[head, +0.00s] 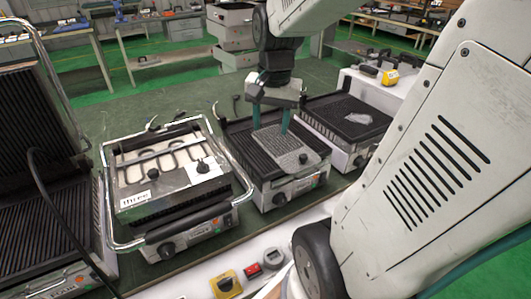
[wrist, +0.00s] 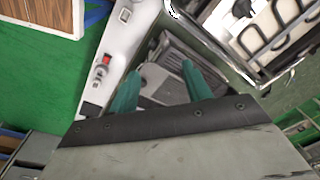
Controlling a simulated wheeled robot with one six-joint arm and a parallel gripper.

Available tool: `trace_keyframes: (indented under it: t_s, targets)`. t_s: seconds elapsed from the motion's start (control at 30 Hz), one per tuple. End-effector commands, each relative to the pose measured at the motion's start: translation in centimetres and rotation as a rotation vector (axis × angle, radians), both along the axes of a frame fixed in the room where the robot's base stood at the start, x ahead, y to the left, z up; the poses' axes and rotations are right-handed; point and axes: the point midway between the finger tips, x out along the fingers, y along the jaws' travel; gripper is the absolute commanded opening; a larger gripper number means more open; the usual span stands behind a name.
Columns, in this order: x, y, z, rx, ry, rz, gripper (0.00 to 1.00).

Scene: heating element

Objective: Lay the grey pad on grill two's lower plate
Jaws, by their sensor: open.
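The grey pad (head: 287,148) is a mottled flat sheet with a rounded front end. It appears to lie flat on the dark ribbed lower plate (head: 258,157) of the middle grill, whose number I cannot read. My gripper (head: 271,130) is over the pad's far part, with its teal fingers spread and pointing down. Whether the fingertips touch the pad is unclear. In the wrist view my gripper (wrist: 157,80) is open, with the grey pad (wrist: 158,84) showing between and beyond the fingers; its near part is hidden by the gripper body.
A grill marked three (head: 135,199), with an exposed heating element and chrome handle, stands to the left. Another grill (head: 348,115) stands to the right with a small grey piece on it. A large open grill (head: 50,215) is far left. A yellow button box (head: 226,286) is in front.

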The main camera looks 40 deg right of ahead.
Motion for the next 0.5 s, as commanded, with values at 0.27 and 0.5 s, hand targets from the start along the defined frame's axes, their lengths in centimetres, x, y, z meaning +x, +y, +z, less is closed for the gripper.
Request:
trace_keyframes:
  t_s: [0.27, 0.5]
  targets:
    - [-7.6, 11.0, 2.9, -0.064, -0.018, 0.727, 0.48]
    - [-10.7, 13.2, 3.0, -0.085, -0.019, 0.968, 0.48]
